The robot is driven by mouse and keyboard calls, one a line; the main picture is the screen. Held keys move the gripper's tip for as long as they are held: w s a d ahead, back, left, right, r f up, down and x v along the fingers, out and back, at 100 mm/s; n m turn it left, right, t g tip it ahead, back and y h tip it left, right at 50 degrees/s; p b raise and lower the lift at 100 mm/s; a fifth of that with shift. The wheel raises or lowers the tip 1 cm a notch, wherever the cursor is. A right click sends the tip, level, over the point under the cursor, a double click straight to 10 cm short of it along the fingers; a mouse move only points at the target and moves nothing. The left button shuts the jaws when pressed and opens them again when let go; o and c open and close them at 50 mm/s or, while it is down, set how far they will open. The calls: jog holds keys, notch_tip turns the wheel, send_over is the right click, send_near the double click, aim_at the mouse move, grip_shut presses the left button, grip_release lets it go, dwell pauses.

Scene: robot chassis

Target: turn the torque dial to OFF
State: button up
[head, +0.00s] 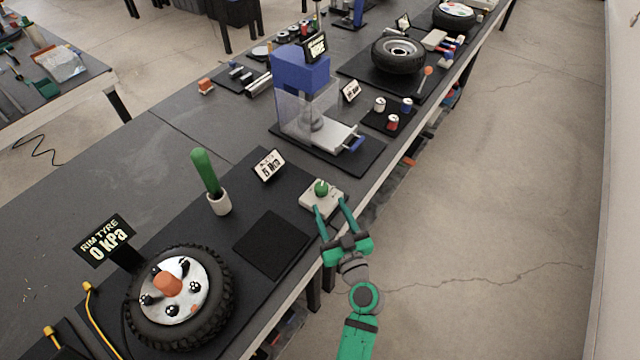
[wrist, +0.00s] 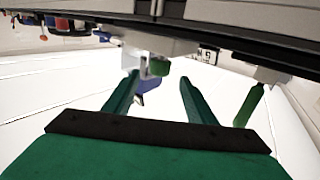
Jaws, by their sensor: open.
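The torque dial is a green knob (head: 321,187) on a pale box (head: 317,200) near the right edge of the workbench. In the wrist view the green knob (wrist: 159,66) shows beyond and between my fingertips, and the pale box (wrist: 140,45) is partly cut off by the bench surface. My gripper (head: 331,205) is open, its two green fingers reaching toward the near side of the box. In the wrist view my gripper (wrist: 158,84) has nothing between its fingers. Whether the fingertips touch the box is unclear. The dial's markings are too small to read.
A dark mat (head: 272,245) lies left of the box. A green-handled tool stands in a white cup (head: 219,204). A small sign (head: 269,165) stands behind. A tyre (head: 180,300) sits at lower left, and a blue press (head: 302,85) farther back. The floor at right is clear.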

aim_at(324, 194)
jog(key=x, duration=0.8)
jog(key=shift+w+a, duration=0.15)
jog(key=c, duration=1)
